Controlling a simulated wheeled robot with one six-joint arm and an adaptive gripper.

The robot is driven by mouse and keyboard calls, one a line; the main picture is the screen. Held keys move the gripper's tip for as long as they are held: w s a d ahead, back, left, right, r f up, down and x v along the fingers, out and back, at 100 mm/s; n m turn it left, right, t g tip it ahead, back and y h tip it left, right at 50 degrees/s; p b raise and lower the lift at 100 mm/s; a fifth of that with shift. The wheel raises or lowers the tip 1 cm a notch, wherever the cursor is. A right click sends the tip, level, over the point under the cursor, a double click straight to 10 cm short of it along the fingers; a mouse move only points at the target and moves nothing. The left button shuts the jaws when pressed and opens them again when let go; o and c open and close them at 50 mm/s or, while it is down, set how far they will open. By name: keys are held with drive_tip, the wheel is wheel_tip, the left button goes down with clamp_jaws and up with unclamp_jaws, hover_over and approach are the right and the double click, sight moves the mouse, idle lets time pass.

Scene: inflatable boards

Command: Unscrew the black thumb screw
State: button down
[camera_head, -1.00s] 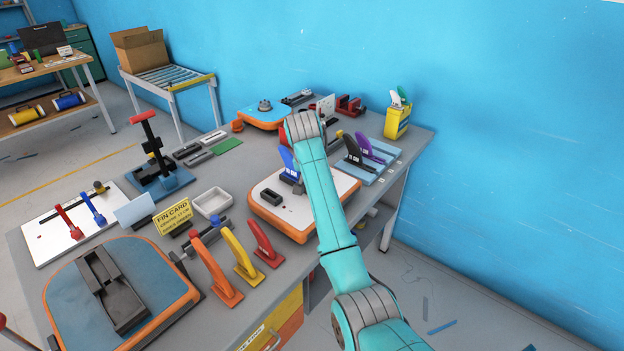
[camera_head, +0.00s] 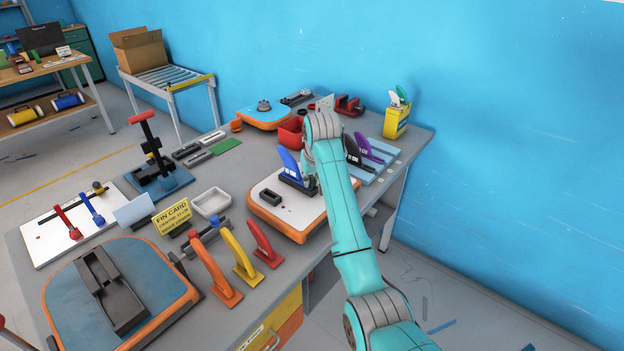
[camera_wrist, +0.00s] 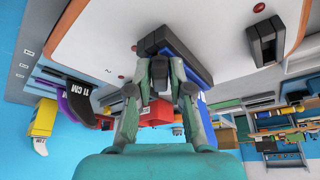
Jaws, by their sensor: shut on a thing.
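The white-topped board with an orange rim (camera_head: 290,219) lies on the bench. A black fin box (camera_head: 297,182) on it holds an upright blue fin (camera_head: 289,162); the box also shows in the wrist view (camera_wrist: 190,60). My gripper (camera_head: 309,178) is down at the right end of this box, partly hidden by my arm. In the wrist view my gripper (camera_wrist: 160,62) has its fingertips closed in at the box end, around a small dark piece, the black thumb screw (camera_wrist: 160,72). The fingers cover most of the screw.
A separate black box (camera_head: 270,197) stands on the same board; it shows in the wrist view too (camera_wrist: 266,40). A red bin (camera_head: 291,132) stands behind. Black and purple fins (camera_head: 368,150) stand to the right. Red, yellow and orange fins stand along the front edge.

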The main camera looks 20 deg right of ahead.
drive_tip(key=shift+n+y, duration=0.3)
drive_tip(key=shift+n, duration=0.3)
drive_tip(key=shift+d+f+n+y, duration=0.1)
drive_tip(key=shift+n+y, duration=0.5)
drive_tip(key=shift+n, duration=1.2)
drive_tip(key=shift+d+n+g+y, duration=0.15)
drive_tip(key=shift+n+g+y, duration=0.25)
drive_tip(key=shift+n, duration=0.7)
drive_tip(key=c, duration=1)
unclamp_jaws()
drive_tip(key=shift+r, duration=0.2)
